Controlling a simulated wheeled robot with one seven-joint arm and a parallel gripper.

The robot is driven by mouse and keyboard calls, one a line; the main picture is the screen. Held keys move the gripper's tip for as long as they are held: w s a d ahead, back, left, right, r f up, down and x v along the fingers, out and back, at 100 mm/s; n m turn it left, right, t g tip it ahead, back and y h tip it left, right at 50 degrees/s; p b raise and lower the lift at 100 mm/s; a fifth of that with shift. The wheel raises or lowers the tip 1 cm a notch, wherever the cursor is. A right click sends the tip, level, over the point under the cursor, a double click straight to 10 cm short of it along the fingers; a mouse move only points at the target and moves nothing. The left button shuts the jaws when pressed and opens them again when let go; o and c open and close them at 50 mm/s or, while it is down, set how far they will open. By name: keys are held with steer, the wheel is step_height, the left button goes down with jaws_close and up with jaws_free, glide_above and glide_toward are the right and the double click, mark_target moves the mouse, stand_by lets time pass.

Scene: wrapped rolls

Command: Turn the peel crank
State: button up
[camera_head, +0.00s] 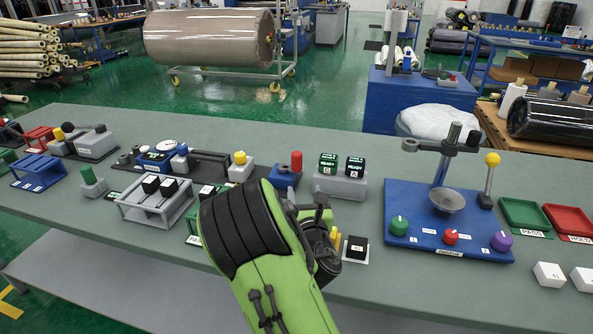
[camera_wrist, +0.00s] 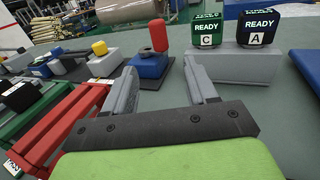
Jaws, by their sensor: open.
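No part carries a readable peel crank label, so I cannot tell for certain which one it is. One candidate is an upright red handle (camera_head: 297,161) on a blue block (camera_head: 284,180); it also shows in the wrist view (camera_wrist: 158,35), ahead of the fingers. Another is a yellow knob (camera_head: 239,157) on a grey block to its left, also in the wrist view (camera_wrist: 99,48). My gripper (camera_head: 308,206) is open and empty, in front of the red handle and apart from it. In the wrist view its two fingers (camera_wrist: 161,80) point toward the blue block.
Two cubes marked READY (camera_head: 341,165) stand on a grey holder right of the red handle. A grey rack with black blocks (camera_head: 158,200) is to the left. A blue test stand (camera_head: 415,240) with coloured knobs is at right. Bare bench shows between holder and stand.

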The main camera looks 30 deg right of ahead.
mark_target(297, 163)
steer(key=p+x, duration=0.6)
steer(key=x, duration=0.9)
steer(key=shift+w+r, duration=0.15)
steer(key=shift+w, duration=0.25)
